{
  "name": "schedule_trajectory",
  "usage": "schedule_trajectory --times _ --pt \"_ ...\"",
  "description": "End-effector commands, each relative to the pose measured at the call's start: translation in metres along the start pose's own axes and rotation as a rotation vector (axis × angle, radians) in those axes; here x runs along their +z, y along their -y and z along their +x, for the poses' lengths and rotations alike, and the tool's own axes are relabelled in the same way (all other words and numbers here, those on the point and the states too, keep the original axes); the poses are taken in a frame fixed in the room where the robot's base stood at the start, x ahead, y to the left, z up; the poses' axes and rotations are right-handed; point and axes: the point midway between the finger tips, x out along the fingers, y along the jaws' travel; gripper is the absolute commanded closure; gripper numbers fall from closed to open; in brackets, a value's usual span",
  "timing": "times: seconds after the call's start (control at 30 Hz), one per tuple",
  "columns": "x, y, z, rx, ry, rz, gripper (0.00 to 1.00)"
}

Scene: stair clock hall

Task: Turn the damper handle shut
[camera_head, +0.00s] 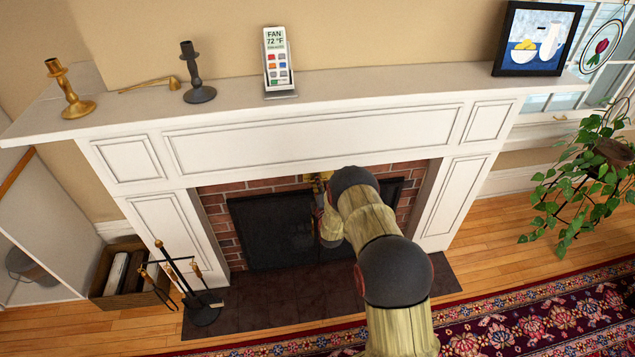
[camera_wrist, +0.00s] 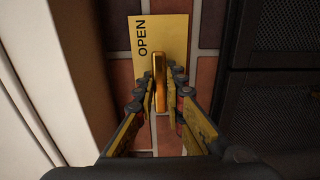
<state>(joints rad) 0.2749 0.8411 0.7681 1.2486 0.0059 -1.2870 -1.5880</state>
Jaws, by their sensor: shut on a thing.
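The damper handle (camera_wrist: 159,80) is a slim gold bar in front of a brass plate (camera_wrist: 176,30) on the brick in the wrist view. The plate carries the word OPEN, printed sideways to the left of the bar. My gripper (camera_wrist: 160,76) has its fingers on both sides of the bar and is shut on it. In the head view the plate (camera_head: 318,177) shows as a small gold patch under the mantel's lower edge, and my gripper (camera_head: 322,190) is against it. My arm hides most of the handle there.
The white mantel (camera_head: 320,135) overhangs the firebox, with the dark mesh screen (camera_head: 265,225) below. Candlesticks (camera_head: 190,70) and a remote in a stand (camera_head: 278,60) stand on the mantel. Fire tools (camera_head: 190,285) and a log box (camera_head: 125,290) are at left. A plant (camera_head: 580,180) is at right.

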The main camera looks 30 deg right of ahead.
Motion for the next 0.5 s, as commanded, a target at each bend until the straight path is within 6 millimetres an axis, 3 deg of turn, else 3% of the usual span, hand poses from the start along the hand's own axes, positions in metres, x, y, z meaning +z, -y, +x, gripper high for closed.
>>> schedule_trajectory --times 0.07,0.1,0.43,0.5 --pt "-0.0019 0.0005 0.0 -0.001 -0.004 -0.002 1.0" --pt "-0.0019 0.0005 0.0 -0.001 -0.004 -0.002 0.88" --pt "-0.0008 0.0003 -0.0001 0.0 -0.002 0.0 0.7" --pt "-0.0007 0.0003 -0.0001 0.0 -0.001 0.0 0.7"
